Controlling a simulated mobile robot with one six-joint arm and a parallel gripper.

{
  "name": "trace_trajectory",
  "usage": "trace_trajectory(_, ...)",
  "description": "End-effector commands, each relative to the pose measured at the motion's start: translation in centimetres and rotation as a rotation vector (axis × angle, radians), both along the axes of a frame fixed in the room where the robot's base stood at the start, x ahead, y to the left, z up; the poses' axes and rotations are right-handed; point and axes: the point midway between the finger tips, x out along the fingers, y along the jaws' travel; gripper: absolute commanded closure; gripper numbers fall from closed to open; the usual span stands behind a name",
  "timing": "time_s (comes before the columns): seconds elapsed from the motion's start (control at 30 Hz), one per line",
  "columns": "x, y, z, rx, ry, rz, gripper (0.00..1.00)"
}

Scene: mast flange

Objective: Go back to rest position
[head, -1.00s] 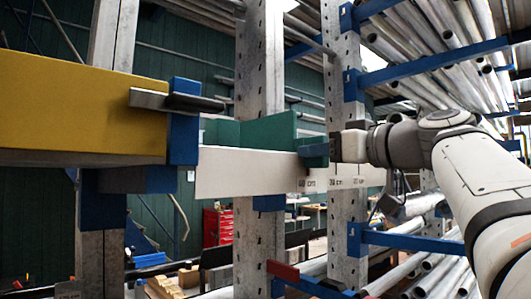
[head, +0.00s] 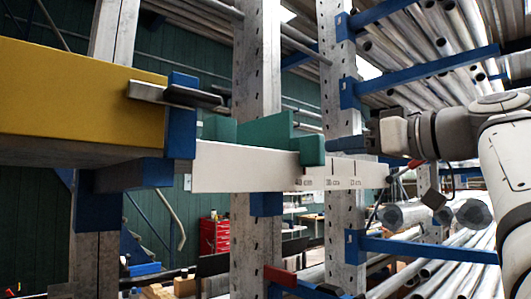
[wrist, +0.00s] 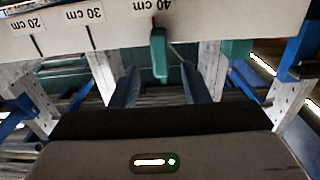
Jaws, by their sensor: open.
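A green stepped piece (head: 268,132) sits on the pale beam (head: 245,170), its right end hanging over the beam's face near the 40 cm mark. My gripper (head: 345,142) is open, with blue fingers just right of that green end and a small gap between them in the head view. In the wrist view, my gripper (wrist: 160,70) has its two fingers apart, with the green tab (wrist: 160,55) showing between and beyond their tips. The beam's printed marks (wrist: 95,14) show upside down at the top. Whether the fingers still straddle the tab is hard to tell.
A yellow beam (head: 80,95) with a blue bracket (head: 182,120) stands at the left. Grey uprights (head: 342,210) rise behind the pale beam. Racks of metal pipes (head: 420,45) lie above and below my arm at the right. A red cabinet (head: 214,235) is far back.

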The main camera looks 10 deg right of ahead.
Motion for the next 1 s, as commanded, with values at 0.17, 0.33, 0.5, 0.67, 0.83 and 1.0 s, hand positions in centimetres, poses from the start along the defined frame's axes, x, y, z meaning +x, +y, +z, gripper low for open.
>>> trace_trajectory(0.17, -0.2, -0.1, 0.0, 0.0, 0.0, 0.0, 0.58)
trace_trajectory(0.33, -0.2, -0.1, 0.0, 0.0, 0.0, 0.0, 0.58)
trace_trajectory(0.5, -0.2, -0.1, 0.0, 0.0, 0.0, 0.0, 0.58)
trace_trajectory(0.67, 0.5, 0.0, -1.6, 0.022, 0.055, -0.006, 0.58)
trace_trajectory(0.83, 2.9, 0.9, -9.4, 0.096, 0.305, -0.05, 0.58)
trace_trajectory(1.0, 3.9, 2.8, -20.5, 0.129, 0.625, -0.129, 0.58)
